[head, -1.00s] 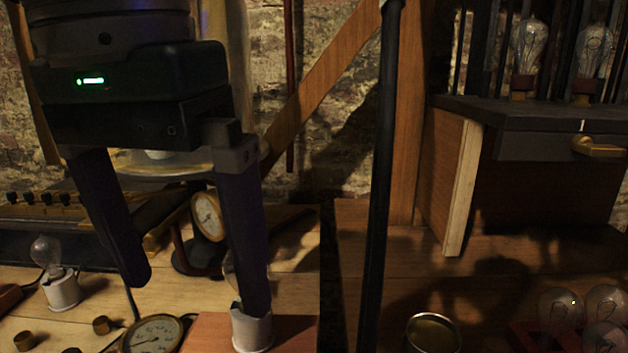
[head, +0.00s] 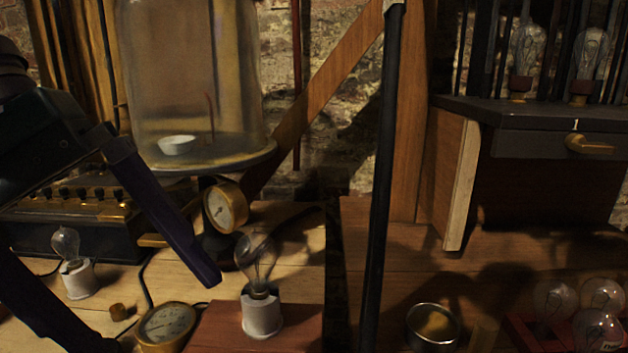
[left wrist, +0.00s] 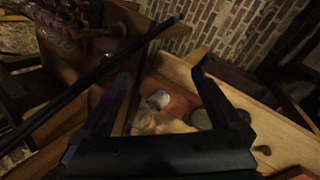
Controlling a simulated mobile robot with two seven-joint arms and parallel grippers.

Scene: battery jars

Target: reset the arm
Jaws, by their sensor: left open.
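My left gripper (head: 165,310) is at the left of the head view, tilted, with its two dark fingers spread wide and nothing between them. One finger ends just left of a clear bulb in a white socket (head: 262,316), apart from it in the picture. In the left wrist view the open fingers (left wrist: 160,88) frame the bench below, with a pale bulb socket (left wrist: 158,100) between them. My right gripper is not in view.
A glass bell jar (head: 190,80) on a round plate stands behind, with a gauge (head: 226,206) beneath. Another gauge (head: 168,324) lies on the bench near the finger. A second socketed bulb (head: 76,278) is at left. A black pole (head: 380,180) stands at centre. A tin (head: 433,327) and loose bulbs (head: 598,328) are at right.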

